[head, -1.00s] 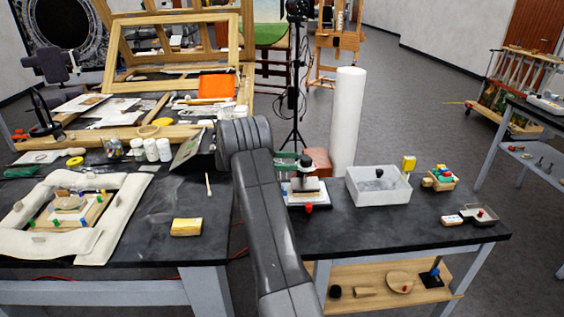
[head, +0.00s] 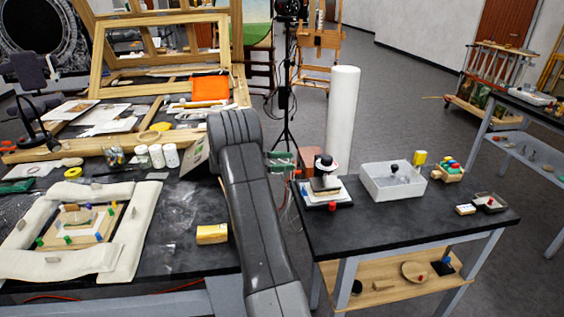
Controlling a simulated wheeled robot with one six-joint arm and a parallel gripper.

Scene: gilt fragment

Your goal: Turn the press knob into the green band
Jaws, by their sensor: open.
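The press (head: 325,187) is a small device with a pale base and dark plates, on the left end of the right-hand dark table in the head view. I cannot tell which of these is the press knob, and no green band can be made out. My grey arm rises to the left of the press, apart from it in the picture.
A tall white roll (head: 342,115) stands just behind the press. A white tray (head: 393,182) and small toy-like parts lie to its right on the table (head: 400,228). A yellow block (head: 212,234) lies on the left table. A tripod stands behind.

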